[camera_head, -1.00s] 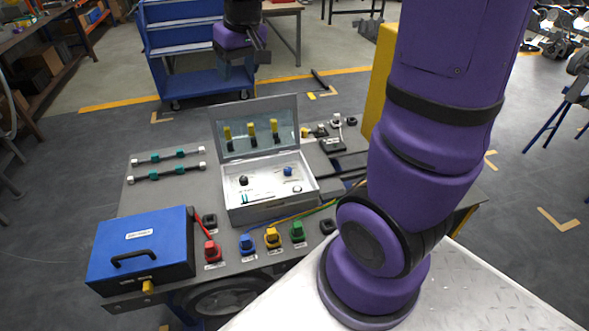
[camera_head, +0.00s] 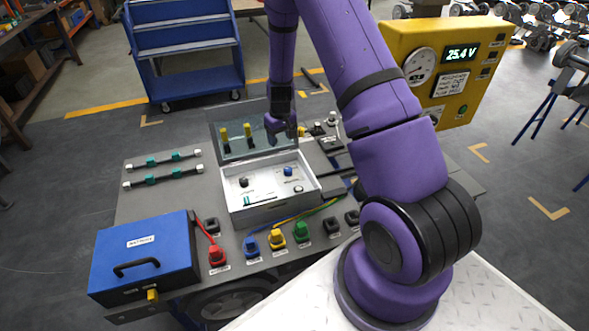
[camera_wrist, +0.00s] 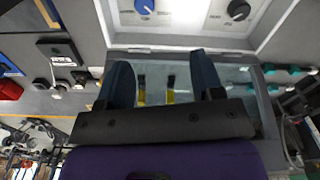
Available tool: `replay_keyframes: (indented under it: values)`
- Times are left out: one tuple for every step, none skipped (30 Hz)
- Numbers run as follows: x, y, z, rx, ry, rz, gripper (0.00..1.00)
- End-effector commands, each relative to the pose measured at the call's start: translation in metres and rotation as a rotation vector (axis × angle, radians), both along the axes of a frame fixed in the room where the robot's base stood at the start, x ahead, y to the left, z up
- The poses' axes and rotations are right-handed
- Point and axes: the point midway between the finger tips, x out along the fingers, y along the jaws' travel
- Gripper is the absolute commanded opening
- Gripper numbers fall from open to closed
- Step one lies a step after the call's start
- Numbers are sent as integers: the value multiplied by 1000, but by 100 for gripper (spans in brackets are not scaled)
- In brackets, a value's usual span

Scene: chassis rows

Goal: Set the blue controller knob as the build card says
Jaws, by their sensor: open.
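The blue knob (camera_head: 288,171) sits on the white panel inside the open grey controller box (camera_head: 233,217), towards its back right. It also shows at the top edge of the wrist view (camera_wrist: 144,7). A black knob (camera_head: 243,181) is on the same panel to its left. My gripper (camera_head: 283,133) points down at the box's raised lid, behind and above the blue knob. In the wrist view my gripper (camera_wrist: 163,72) has its fingers apart and nothing between them, with the lid beyond. No card that I can clearly read as the build card shows.
The lid (camera_head: 229,147) stands up with yellow-and-black pieces on it. A yellow meter cabinet (camera_head: 397,37) reading 25.4 V stands at the right. A blue case (camera_head: 168,255) and coloured connectors, including a red one (camera_head: 217,255), are at the front.

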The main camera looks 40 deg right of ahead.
Motion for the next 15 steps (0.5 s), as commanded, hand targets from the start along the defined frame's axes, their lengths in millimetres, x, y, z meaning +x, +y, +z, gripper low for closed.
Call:
replay_keyframes:
  values:
    - [-1, -4, -16, -3, 11, -2, 61]
    - [-1, -6, -23, -4, 15, -1, 61]
    - [-2, -8, -31, -6, 21, 0, 61]
    - [-2, -9, -36, -8, 23, 0, 61]
    - [-2, -10, -40, -9, 26, 0, 61]
    - [-3, -11, -44, -9, 29, 1, 61]
    - [-3, -12, -46, -10, 29, 1, 61]
    - [-3, -12, -48, -11, 30, 1, 61]
    - [-3, -12, -50, -11, 30, 1, 61]
    - [-3, -12, -52, -11, 31, 1, 61]
    - [-3, -12, -54, -11, 31, 0, 61]
    - [-3, -12, -58, -11, 32, 0, 61]
    - [-3, -12, -61, -11, 32, 0, 61]
    - [-4, -12, -65, -10, 33, 0, 61]
    - [-4, -12, -71, -10, 33, 0, 61]
